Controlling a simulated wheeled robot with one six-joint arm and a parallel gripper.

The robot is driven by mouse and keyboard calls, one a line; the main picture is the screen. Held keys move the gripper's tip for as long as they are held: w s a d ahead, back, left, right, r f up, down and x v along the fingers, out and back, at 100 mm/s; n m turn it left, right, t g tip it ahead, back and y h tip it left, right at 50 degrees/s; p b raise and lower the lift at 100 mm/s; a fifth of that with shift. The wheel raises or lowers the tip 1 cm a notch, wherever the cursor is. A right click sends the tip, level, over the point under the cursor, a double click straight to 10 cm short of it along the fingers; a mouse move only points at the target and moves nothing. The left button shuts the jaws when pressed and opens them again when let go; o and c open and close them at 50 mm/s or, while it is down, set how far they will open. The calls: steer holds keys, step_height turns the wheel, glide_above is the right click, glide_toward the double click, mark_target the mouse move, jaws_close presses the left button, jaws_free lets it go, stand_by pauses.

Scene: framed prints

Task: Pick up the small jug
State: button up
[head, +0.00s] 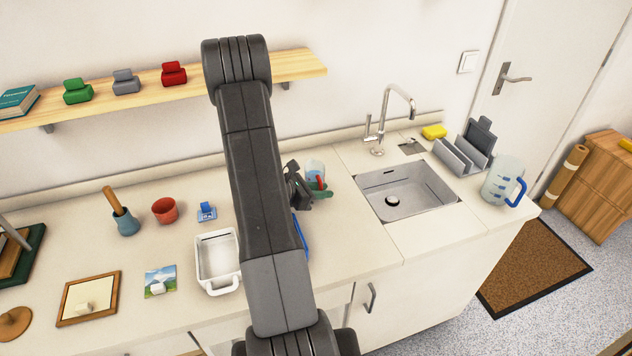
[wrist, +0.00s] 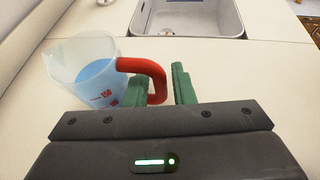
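The small jug (wrist: 85,75), clear with a red handle and bluish contents or tint, stands on the counter at the left of the wrist view. In the head view it (head: 315,169) is right of my arm, partly hidden by my gripper. My gripper (wrist: 160,72) has green fingers set apart, with the outer part of the red handle between them. A gap shows between the handle and the right finger. In the head view my gripper (head: 319,190) is at the jug's near side. A larger jug (head: 497,180) with a blue handle stands right of the sink.
The sink (head: 435,190) and tap (head: 378,130) are to the right. A white baking dish (head: 205,262) and a blue item (head: 301,235) lie near my arm. A red cup (head: 165,211) and a mortar (head: 125,223) stand left. Counter between jug and sink is clear.

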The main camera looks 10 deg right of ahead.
jaws_close()
steer(key=shift+r, duration=0.1)
